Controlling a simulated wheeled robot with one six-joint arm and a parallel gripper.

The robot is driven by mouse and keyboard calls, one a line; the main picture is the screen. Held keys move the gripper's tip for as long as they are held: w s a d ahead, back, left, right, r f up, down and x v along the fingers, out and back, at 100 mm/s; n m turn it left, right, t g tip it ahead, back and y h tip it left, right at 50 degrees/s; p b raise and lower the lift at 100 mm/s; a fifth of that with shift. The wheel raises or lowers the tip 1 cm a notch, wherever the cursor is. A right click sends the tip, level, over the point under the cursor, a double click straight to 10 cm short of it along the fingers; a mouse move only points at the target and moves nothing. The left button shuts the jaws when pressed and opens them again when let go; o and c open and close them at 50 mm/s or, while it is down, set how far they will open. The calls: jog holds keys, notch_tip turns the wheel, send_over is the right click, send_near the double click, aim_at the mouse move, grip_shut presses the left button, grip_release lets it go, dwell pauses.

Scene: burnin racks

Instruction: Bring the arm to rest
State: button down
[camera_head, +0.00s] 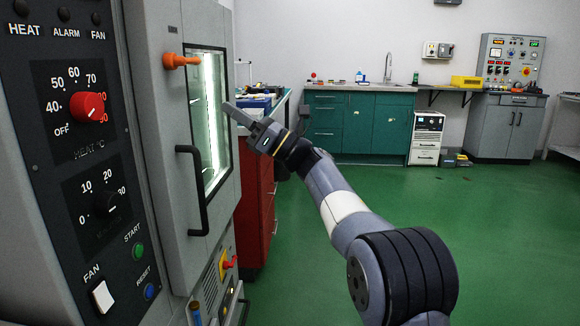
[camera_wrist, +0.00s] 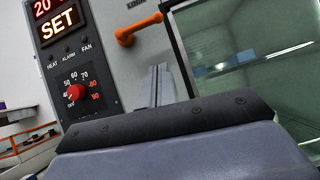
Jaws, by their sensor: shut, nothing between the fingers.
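My gripper (camera_head: 236,112) is at the end of my outstretched arm, in front of the lit window (camera_head: 207,115) of the grey chamber door. Its fingers are together and empty, pointing up and left. In the wrist view the fingers (camera_wrist: 158,86) show just below the orange latch handle (camera_wrist: 139,29), over the grey door frame. I cannot tell whether they touch the door. The orange latch handle also shows above and left of the gripper in the head view (camera_head: 181,61). The black door handle (camera_head: 193,190) is below and left of my gripper.
The control panel (camera_head: 85,150) with red and black knobs stands close on the left. A red cabinet (camera_head: 256,205) is behind my gripper. Teal cabinets (camera_head: 358,125) and a grey console (camera_head: 502,125) line the back wall. The green floor at right is clear.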

jog(key=a+r+p, duration=0.5)
jog(key=a+r, duration=0.1)
jog(key=r, duration=0.2)
jog(key=s+f+m+t+h+p, duration=0.1)
jog(key=m+t+h+p, duration=0.1)
jog(key=m, duration=0.3)
jog(key=s+f+m+t+h+p, duration=0.1)
jog(key=s+m+t+h+p, duration=0.1)
jog(key=m+t+p, duration=0.1)
jog(key=s+f+m+t+h+p, duration=0.1)
jog(key=m+t+h+p, duration=0.1)
jog(key=m, duration=0.5)
jog(key=shift+s+a+f+m+t+p, duration=0.15)
jog(key=shift+m+t+p, duration=0.15)
jog(key=shift+t+p, duration=0.6)
jog(key=shift+f+h+p, duration=0.15)
jog(key=shift+h+p, duration=0.15)
jog(key=shift+p, duration=0.05)
